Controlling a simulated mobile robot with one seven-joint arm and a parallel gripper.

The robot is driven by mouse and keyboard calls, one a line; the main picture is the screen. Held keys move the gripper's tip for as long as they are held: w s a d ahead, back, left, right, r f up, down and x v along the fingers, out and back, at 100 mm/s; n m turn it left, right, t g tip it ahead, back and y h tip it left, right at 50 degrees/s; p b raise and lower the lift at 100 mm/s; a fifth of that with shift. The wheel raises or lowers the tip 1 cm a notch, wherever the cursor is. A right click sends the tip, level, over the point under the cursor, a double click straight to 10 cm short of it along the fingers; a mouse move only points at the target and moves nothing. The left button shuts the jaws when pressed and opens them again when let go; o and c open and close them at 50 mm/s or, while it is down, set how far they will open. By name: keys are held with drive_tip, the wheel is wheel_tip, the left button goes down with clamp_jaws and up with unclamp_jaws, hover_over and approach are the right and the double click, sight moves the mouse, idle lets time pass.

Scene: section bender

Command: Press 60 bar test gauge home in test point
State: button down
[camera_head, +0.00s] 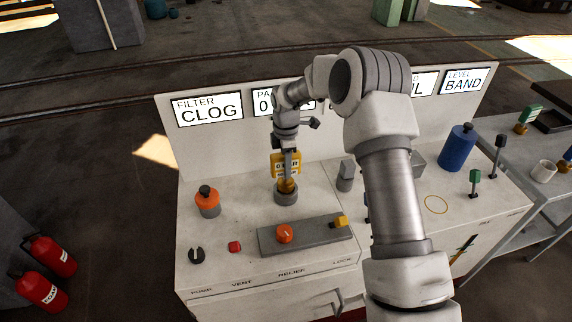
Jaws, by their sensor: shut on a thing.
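The test gauge (277,168) has a yellow plate with dark lettering, partly covered by my gripper so that the full number cannot be read. Its brass-yellow lower part stands upright at the grey round test point (286,198) on the bench top. My gripper (288,172) points down from above and is shut on the gauge. The gauge's lower end is hidden at the test point's mouth, so I cannot tell how deep it sits.
An orange-capped knob (207,202) stands to the left. In front are a red button (235,247) and a grey block (265,239) with an orange knob. A blue cylinder (457,148) stands at right. The sign panel (170,130) rises behind; my arm hides part of the bench.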

drive_tip(key=shift+f+b, duration=0.8)
drive_tip(key=shift+f, duration=0.6)
drive_tip(key=shift+c, duration=2)
unclamp_jaws()
wheel_tip(320, 180, up, 17)
drive_tip(key=shift+f+p, duration=0.15)
drive_tip(key=shift+p, duration=0.15)
drive_tip(key=shift+r, duration=0.4)
